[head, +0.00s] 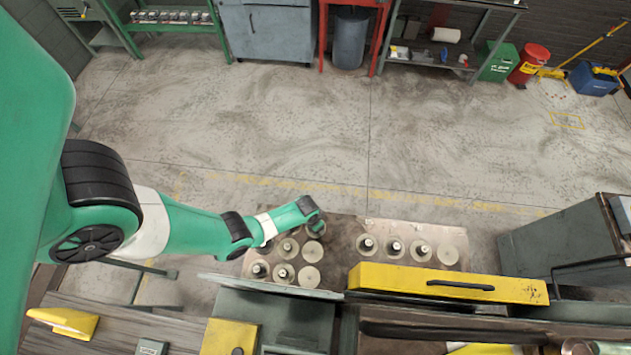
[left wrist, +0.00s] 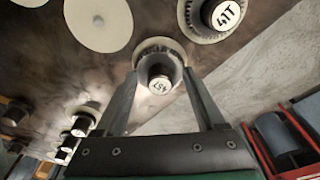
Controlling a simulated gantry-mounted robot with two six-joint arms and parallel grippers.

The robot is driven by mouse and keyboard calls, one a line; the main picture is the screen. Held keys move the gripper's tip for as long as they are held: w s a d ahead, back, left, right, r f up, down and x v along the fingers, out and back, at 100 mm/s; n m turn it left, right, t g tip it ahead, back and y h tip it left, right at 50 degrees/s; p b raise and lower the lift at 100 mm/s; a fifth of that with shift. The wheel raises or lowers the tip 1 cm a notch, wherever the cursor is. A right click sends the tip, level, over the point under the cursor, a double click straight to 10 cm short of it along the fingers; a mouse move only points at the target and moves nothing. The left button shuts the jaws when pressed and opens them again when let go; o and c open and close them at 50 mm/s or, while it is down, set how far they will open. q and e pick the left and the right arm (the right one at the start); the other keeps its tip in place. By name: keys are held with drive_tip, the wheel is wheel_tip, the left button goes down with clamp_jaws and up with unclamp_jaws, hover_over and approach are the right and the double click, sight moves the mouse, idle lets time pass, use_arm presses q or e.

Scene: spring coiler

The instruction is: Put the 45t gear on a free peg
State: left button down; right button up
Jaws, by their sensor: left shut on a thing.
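The 45t gear (left wrist: 160,84) shows in the left wrist view, with a dark hub and a pale labelled cap. My left gripper (left wrist: 158,76) is shut on it, one finger on each side. In the head view my left gripper (head: 318,226) is over the back right of the left group of round plates and hides most of the gear. Whether the gear sits on a peg or is held just above one, I cannot tell. A bare pale plate with a small centre peg (left wrist: 98,20) is up and left of it. My right gripper is not in view.
A gear marked 41T (left wrist: 224,13) is close by, up and right. Several dark-hubbed gears (head: 393,247) stand in the right group, beside a bare plate (head: 448,255). The floor behind is clear.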

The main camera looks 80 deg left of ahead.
use_arm(q)
drive_tip(key=shift+f+b, duration=0.55)
idle(0.4)
unclamp_jaws()
